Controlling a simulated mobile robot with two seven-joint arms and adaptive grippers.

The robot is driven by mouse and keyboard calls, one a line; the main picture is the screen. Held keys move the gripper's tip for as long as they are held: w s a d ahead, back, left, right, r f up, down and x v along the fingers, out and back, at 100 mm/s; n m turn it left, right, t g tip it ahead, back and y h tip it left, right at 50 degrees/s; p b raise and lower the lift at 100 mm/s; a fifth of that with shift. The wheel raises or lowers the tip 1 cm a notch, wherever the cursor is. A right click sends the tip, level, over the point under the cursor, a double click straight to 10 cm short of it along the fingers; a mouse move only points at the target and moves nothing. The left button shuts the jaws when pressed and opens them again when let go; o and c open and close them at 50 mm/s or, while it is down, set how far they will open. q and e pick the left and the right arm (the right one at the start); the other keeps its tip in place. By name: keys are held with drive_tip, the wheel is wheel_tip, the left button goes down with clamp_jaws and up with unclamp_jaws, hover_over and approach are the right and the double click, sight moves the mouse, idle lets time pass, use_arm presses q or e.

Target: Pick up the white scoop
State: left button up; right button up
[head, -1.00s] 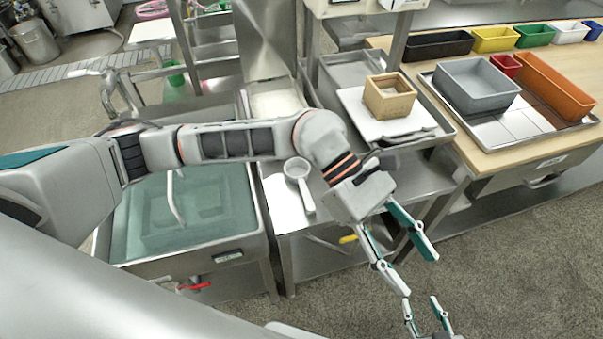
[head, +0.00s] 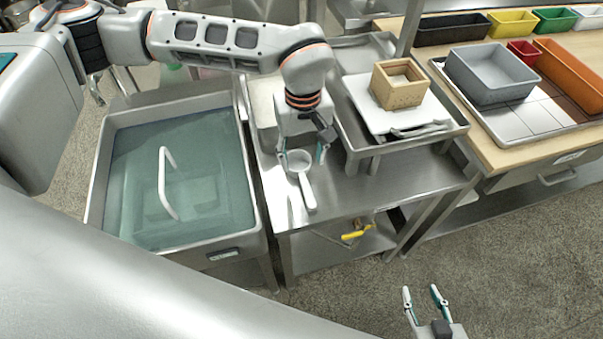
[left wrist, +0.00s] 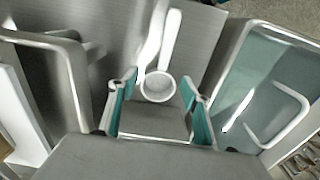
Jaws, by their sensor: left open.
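The white scoop (head: 304,179) lies on the steel table, its round bowl toward the back and its handle toward the front. My left gripper (head: 303,158) is open over the bowl end, with one finger on each side of it. In the left wrist view the scoop (left wrist: 160,83) shows its bowl just beyond and between the fingertips of the left gripper (left wrist: 158,88), its handle pointing away. I cannot tell whether the fingers touch it. My right gripper (head: 426,296) is open and empty over the floor at the front right.
A water-filled sink (head: 222,256) with a white handle inside stands left of the steel table (head: 345,200). A raised tray (head: 452,130) holding a white board and a wooden box (head: 397,86) stands right of the left gripper. The table's front right is clear.

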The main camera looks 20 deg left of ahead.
sight(301, 172)
use_arm(q)
wheel_tip(301, 172, down, 4)
drive_tip(key=shift+s+a+f, duration=0.1)
drive_tip(key=shift+a+f, duration=0.05)
drive_tip(key=c, duration=1.1)
drive_tip(key=shift+o, duration=0.2)
use_arm(e)
drive_tip(key=shift+w, duration=0.3)
